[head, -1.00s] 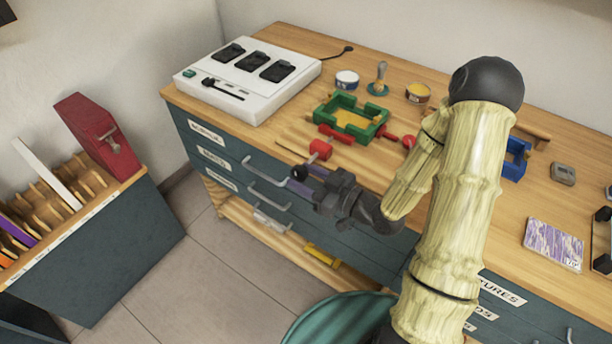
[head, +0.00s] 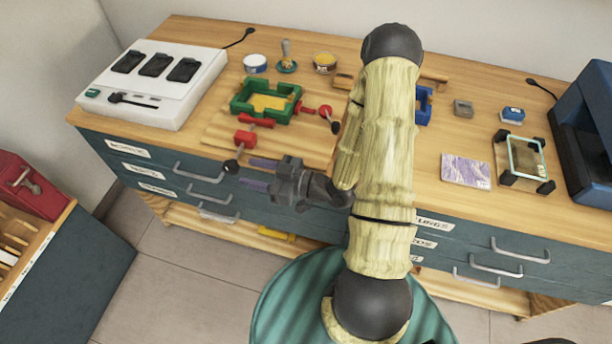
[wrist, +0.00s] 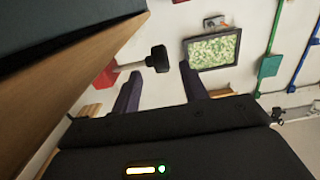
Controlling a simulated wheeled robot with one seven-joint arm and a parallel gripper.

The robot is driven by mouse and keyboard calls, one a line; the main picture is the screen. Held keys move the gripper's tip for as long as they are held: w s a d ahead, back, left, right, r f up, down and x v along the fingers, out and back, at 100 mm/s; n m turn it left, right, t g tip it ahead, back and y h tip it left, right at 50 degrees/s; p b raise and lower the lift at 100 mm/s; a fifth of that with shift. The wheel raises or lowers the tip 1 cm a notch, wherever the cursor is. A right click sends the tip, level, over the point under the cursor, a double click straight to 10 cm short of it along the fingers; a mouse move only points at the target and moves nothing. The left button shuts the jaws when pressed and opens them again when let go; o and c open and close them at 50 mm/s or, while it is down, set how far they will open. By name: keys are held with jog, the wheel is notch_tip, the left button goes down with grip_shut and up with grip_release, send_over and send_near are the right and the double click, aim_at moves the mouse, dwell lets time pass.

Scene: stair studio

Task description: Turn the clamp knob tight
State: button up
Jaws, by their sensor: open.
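A red clamp block (head: 244,138) sits at the bench's front edge, its black knob (head: 232,167) projecting out past the edge. The wrist view shows this black knob (wrist: 157,58) on a pale rod from the red block (wrist: 105,78). My gripper (head: 247,173) is open and empty in front of the bench, its purple fingers pointing left toward the knob. In the wrist view the knob appears just beyond my fingertips (wrist: 160,76), between their lines; I see no contact. A green frame (head: 240,108) with yellow inside stands behind the clamp. A second red clamp (head: 308,111) with a black knob (head: 336,127) is at its right.
A white charger station (head: 150,110) stands at the left. Tins (head: 255,65) and a stamp (head: 286,62) are at the back. A purple patterned card (head: 466,170), a glass-topped frame (head: 523,159) and a blue machine (head: 590,130) are to the right. Drawer handles (head: 203,174) protrude below the bench edge.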

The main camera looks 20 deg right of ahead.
jog(key=p+v, duration=0.1)
jog(key=v, duration=1.1)
jog(key=shift+s+d+p, duration=0.25)
jog(key=shift+d+p, duration=0.05)
jog(key=shift+p, duration=0.1)
jog(key=shift+w, duration=0.1)
